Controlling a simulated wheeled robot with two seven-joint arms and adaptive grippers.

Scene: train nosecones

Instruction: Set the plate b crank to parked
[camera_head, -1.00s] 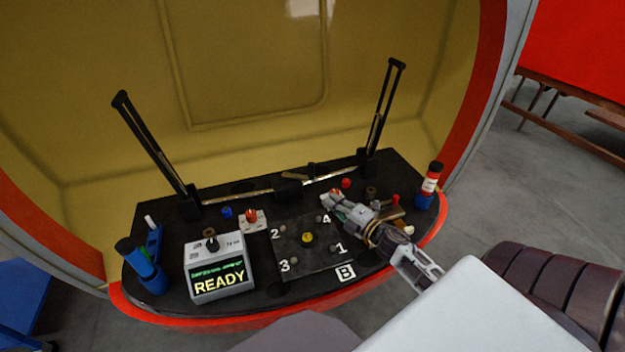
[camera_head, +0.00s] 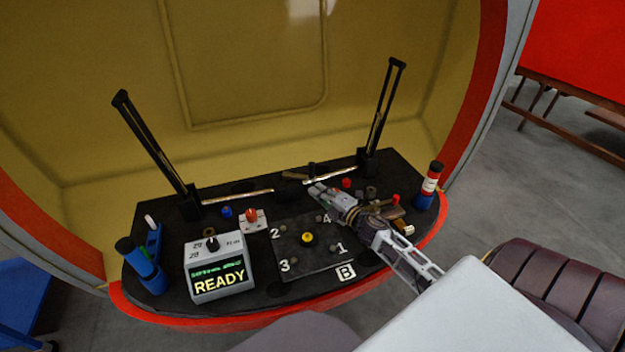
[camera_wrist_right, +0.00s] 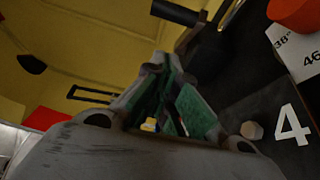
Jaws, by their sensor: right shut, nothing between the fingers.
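Plate B is the black square plate (camera_head: 290,262) with white numerals 1 to 4, a yellow centre knob (camera_head: 307,238) and a "B" label (camera_head: 345,273). Behind it, at the back of the console, is a dark crank-like part with an upright black grip (camera_head: 313,169). A black cylindrical grip (camera_wrist_right: 176,13) also shows at the top of the right wrist view. My right gripper (camera_head: 316,190) is shut and empty, just behind the "4" corner and in front of the crank-like part. Its green-padded fingers (camera_wrist_right: 168,88) show in the wrist view. Contact with the crank cannot be told. My left gripper is out of view.
A "READY" display box (camera_head: 220,268) stands front left. A red knob on a white scale block (camera_head: 252,216) sits left of the plate. Blue holders (camera_head: 146,271) stand at the left edge, a red-white-blue cylinder (camera_head: 430,185) at the right. Two black slotted posts rise behind.

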